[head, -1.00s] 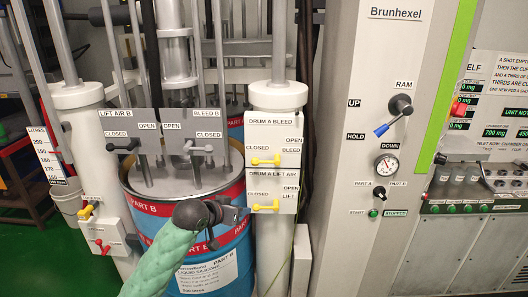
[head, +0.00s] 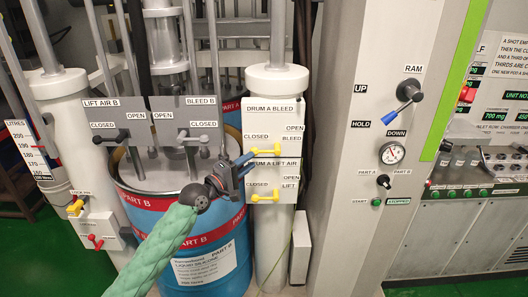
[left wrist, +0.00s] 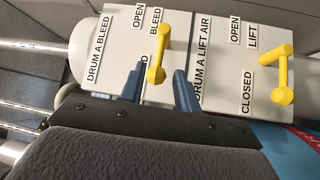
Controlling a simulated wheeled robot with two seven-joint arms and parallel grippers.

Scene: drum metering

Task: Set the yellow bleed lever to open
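The yellow bleed lever (head: 264,152) is on the DRUM A BLEED plate (head: 273,117) on the white column. Its handle points left, toward CLOSED. My left gripper (head: 243,164) is just left of this lever, at the plate's left edge. In the left wrist view, its two blue fingers (left wrist: 158,80) are apart, and the free end of the bleed lever (left wrist: 158,55) lies between or just beyond their tips. I cannot tell whether they touch it. A second yellow lever (head: 263,197) is on the DRUM A LIFT AIR plate below, also toward CLOSED. My right gripper is out of view.
A blue and red drum (head: 214,238) stands left of the column, below my gripper. A grey cabinet (head: 352,190) with a blue-handled RAM lever (head: 405,94) stands at the right.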

